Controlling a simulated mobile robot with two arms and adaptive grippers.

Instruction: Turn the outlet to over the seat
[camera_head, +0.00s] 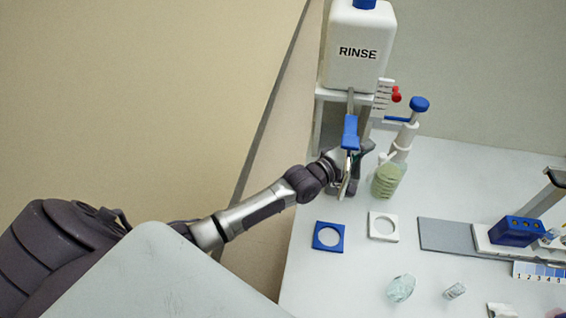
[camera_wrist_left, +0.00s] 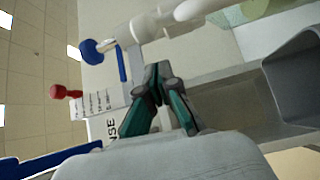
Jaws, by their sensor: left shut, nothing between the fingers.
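The white RINSE tank (camera_head: 357,48) stands on a stand at the back. A grey outlet with a blue sleeve (camera_head: 350,132) hangs at its front and points down toward the near side. My left gripper (camera_head: 366,148) is at the lower end of the outlet, partly hidden behind it. Its fingers (camera_wrist_left: 157,80) are shut and empty in the left wrist view; whether they touch the outlet I cannot tell. A blue square seat with a round hole (camera_head: 328,236) and a white one (camera_head: 383,227) lie on the table. My right gripper is out of view.
A blue-topped white dispenser (camera_head: 404,140) and a pale green vessel (camera_head: 386,180) stand right of the gripper. A red knob (camera_head: 396,95) is beside the tank. A grey mat (camera_head: 445,235), blue block (camera_head: 514,231) and glass pieces (camera_head: 401,288) lie farther right.

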